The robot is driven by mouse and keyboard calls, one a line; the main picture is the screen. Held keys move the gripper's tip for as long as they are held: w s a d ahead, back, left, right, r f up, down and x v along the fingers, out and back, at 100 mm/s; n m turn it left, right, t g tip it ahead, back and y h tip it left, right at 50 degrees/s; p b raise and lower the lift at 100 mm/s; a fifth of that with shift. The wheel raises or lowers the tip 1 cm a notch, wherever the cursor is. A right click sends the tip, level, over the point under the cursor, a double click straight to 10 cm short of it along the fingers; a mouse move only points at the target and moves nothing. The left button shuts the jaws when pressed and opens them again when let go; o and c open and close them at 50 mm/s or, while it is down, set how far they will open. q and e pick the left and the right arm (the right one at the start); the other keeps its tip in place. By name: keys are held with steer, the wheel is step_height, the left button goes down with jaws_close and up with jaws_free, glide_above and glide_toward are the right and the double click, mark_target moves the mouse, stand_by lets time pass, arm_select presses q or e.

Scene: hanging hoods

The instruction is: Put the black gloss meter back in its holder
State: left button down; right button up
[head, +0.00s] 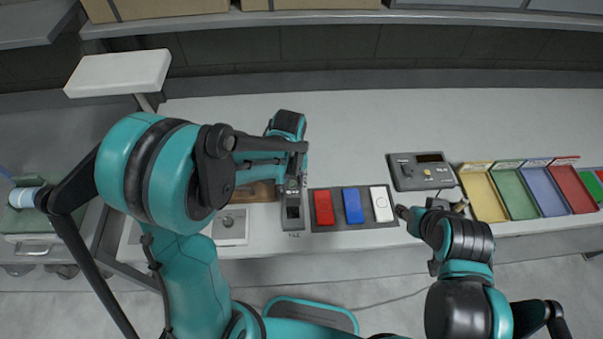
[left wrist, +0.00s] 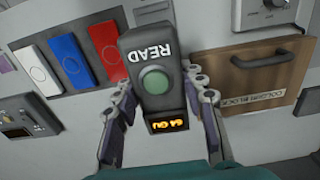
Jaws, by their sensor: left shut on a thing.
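The black gloss meter (left wrist: 155,60) fills the middle of the left wrist view, with READ lettering, a round green button and a lit orange display. My left gripper (left wrist: 160,86) is shut on it, one finger along each side. In the head view the meter (head: 293,211) is below my left gripper (head: 291,180), just left of the dark tray (head: 350,229). An empty holder cannot be made out; the meter and gripper cover the spot beneath. My right gripper (head: 403,212) is beside the grey control box; its jaws are unclear.
The tray carries a red unit (head: 324,207), a blue unit (head: 353,205) and a white unit (head: 381,204). A wooden block board (left wrist: 250,75) lies on the meter's other side. The grey control box (head: 421,171) and coloured bins (head: 484,195) stand to the right. The bench behind is clear.

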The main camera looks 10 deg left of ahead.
arm_select(q)
steer(key=shift+s+a, duration=0.1)
steer(key=shift+f+b, duration=0.55)
steer(key=shift+f, duration=0.2)
step_height(320, 180, down, 9)
steer(key=b, duration=0.7)
steer(key=shift+r, duration=0.1)
steer(key=shift+f, duration=0.25)
steer(key=shift+f+b, duration=0.55)
steer(key=shift+b, duration=0.35)
steer(key=c, duration=0.8)
jaws_free()
